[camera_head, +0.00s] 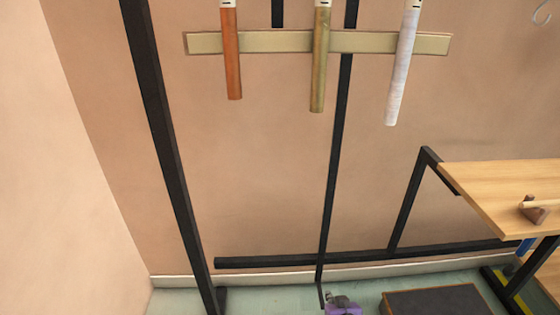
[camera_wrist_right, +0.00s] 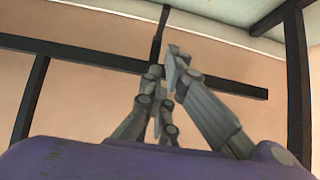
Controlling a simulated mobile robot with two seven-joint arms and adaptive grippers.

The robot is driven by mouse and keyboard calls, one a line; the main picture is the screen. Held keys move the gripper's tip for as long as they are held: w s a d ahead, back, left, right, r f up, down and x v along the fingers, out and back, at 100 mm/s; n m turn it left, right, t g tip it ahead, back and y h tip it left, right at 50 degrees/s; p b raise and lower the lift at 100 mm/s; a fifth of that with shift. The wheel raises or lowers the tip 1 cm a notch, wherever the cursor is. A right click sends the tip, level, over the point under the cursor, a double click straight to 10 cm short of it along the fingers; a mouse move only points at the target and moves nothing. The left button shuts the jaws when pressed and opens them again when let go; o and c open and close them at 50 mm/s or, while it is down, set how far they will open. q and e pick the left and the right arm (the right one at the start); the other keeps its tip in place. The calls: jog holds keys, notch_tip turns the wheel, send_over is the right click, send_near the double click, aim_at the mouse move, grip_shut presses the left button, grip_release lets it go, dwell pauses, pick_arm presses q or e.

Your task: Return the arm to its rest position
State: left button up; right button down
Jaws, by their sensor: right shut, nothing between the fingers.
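My right gripper (camera_head: 332,297) shows at the bottom edge of the head view, low near the floor, with part of its purple body beside it. It is far below the hanging tubes and touches nothing that I can see. In the right wrist view the grey fingers of my right gripper (camera_wrist_right: 166,85) point away from the purple body. They are shut and empty. Most of the right arm is out of the head view. My left gripper is not in view.
A copper tube (camera_head: 232,65), a brass tube (camera_head: 319,70) and a pale tube (camera_head: 399,75) hang before a beige bar (camera_head: 275,41). A black frame post (camera_head: 165,130) stands left. A dark low box (camera_head: 435,301) stands nearby.

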jog(key=s+d+r+g, duration=0.2)
jog(key=s, duration=2.4)
jog(key=s+d+r+g, duration=0.1)
jog(key=s+d+r, duration=0.1)
jog(key=s, duration=2.4)
pick_arm(q)
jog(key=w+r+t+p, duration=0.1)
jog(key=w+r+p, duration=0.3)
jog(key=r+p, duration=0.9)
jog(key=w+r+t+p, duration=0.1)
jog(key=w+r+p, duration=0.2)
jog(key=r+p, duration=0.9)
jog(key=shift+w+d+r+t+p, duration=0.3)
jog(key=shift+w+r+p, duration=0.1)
jog(key=shift+p, duration=0.7)
pick_arm(e)
jog(key=w+r+t, duration=0.1)
jog(key=w+r, duration=0.3)
jog(key=r, duration=0.9)
jog(key=w+a+r+t, duration=0.1)
jog(key=w+r, duration=0.4)
jog(key=r, duration=0.8)
jog(key=shift+a, duration=0.15)
jog(key=shift+w, duration=0.1)
